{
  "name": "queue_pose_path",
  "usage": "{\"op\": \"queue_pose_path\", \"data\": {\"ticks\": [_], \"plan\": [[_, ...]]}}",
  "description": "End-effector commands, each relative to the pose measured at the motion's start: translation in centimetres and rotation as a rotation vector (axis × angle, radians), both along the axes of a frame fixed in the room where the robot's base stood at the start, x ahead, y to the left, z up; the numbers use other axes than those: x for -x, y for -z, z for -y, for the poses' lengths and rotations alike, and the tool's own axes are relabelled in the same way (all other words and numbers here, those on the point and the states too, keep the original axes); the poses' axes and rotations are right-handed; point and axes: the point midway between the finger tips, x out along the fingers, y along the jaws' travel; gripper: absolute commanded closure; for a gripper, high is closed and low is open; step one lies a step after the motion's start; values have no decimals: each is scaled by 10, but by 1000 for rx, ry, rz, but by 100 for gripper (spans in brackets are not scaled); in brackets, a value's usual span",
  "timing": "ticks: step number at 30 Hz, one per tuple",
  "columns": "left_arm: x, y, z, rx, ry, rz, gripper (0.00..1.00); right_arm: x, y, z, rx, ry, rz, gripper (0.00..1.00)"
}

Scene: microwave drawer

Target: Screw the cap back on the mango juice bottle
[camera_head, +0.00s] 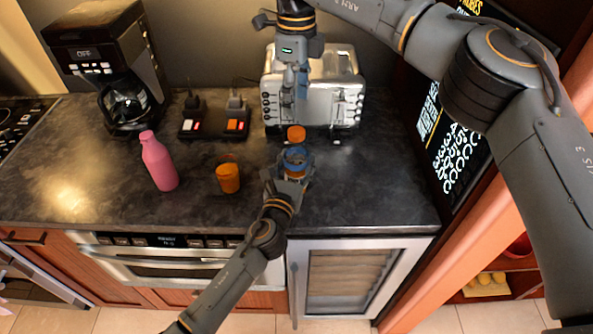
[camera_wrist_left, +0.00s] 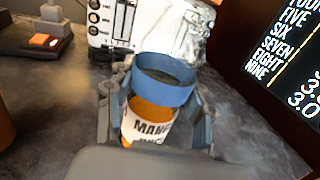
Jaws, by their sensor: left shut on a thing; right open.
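The mango juice bottle (camera_wrist_left: 150,122), orange with a white label, stands upright between the fingers of my left gripper (camera_wrist_left: 155,125). A wide blue ring with a dark grey middle tops it. I cannot tell whether this is a cap or an open rim. In the head view, my left gripper (camera_head: 297,172) is shut around the bottle, whose blue top (camera_head: 297,155) shows. A small orange round piece (camera_head: 296,133) shows just beyond it; whether it is a loose cap is unclear. My right gripper (camera_head: 301,88) is open above, in front of the toaster, apart from the bottle.
A pink bottle (camera_head: 159,162) and an orange jar (camera_head: 228,178) stand to the left. A coffee maker (camera_head: 118,75), a dark tray with switches (camera_head: 214,122) and a silver toaster (camera_head: 340,92) line the back. The counter's right front (camera_head: 375,195) is clear.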

Motion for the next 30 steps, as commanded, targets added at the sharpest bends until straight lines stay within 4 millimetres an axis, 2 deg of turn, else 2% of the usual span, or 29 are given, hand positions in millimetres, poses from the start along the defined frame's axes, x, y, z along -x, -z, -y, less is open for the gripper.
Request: {"op": "queue_pose_path", "data": {"ticks": [15,20,28,30], "plan": [[0,0,0,0,0,-1,100,0,70,0,0,2,-2,47],[0,1,0,0,0,-1,100,0,77,0,0,1,-1,47],[0,1,0,0,0,-1,100,0,78,0,0,2,0,47],[0,1,0,0,0,-1,100,0,78,0,0,2,0,61]]}}
